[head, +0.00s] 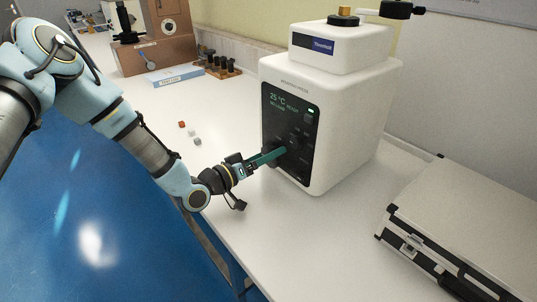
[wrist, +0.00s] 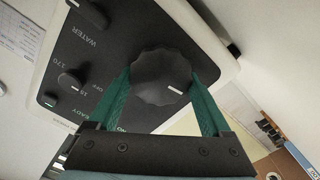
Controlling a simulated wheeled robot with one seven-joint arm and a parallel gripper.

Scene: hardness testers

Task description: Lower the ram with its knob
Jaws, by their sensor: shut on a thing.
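A white boxy machine (head: 345,125) with a black front panel (head: 303,110) stands on the bench; its display reads about 25 °C. In the wrist view, a large black scalloped knob (wrist: 160,72) with a white mark is on that panel (wrist: 112,45). My gripper (head: 279,154) reaches the lower panel from the left. Its green fingers (wrist: 161,84) lie on either side of the large knob and are shut on it. In the head view the fingers mostly hide this knob. I cannot make out a ram in either view.
Smaller knobs (wrist: 70,78) sit beside the held one. A silver case (head: 470,220) lies at the right. Small blocks (head: 190,131) lie on the open bench to the left. A brown machine (head: 160,55), a blue box (head: 173,77) and dark weights (head: 222,64) stand further back.

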